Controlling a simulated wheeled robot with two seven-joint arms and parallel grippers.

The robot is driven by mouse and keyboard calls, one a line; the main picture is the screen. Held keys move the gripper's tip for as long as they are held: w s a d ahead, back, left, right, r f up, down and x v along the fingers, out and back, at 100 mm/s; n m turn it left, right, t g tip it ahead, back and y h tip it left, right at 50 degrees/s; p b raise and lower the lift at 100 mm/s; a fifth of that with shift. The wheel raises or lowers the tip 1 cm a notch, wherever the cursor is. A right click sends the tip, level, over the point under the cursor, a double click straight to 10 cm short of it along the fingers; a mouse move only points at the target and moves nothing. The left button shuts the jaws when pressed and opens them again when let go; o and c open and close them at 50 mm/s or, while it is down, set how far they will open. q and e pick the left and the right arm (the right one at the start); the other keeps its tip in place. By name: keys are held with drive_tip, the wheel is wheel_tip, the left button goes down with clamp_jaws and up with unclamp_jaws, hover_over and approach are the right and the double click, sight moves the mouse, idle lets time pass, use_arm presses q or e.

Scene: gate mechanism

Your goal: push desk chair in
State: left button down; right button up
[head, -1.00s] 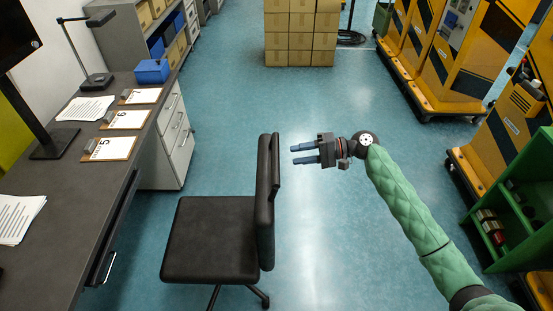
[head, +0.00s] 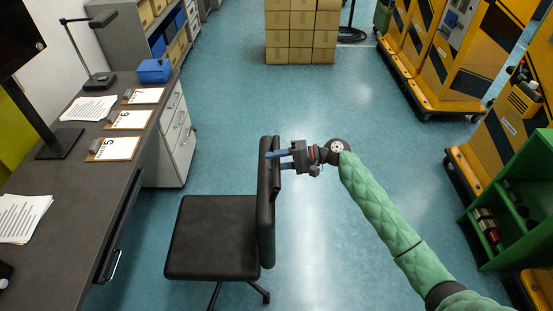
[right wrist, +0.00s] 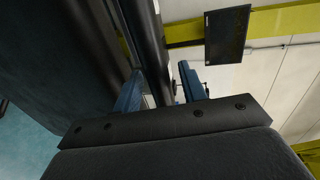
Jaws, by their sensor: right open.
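The black desk chair (head: 212,236) stands on the blue floor to the right of the desk (head: 75,205), with its seat toward the desk. Its upright backrest (head: 266,215) is on the side away from the desk. My right gripper (head: 272,160) is open at the upper part of the backrest, with its blue fingers reaching to it from the right. In the right wrist view the fingers (right wrist: 160,92) are apart, with a dark edge of the chair back between them. Whether they touch it I cannot tell. My left gripper is not in view.
A white drawer unit (head: 172,138) stands under the far end of the desk. Papers, clipboards, a lamp and a blue bin (head: 154,71) are on the desktop. Stacked cardboard boxes (head: 302,30) stand at the back. Yellow cabinets and a green shelf (head: 515,205) line the right. The floor between is clear.

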clamp_jaws()
drive_tip(key=shift+a, duration=0.15)
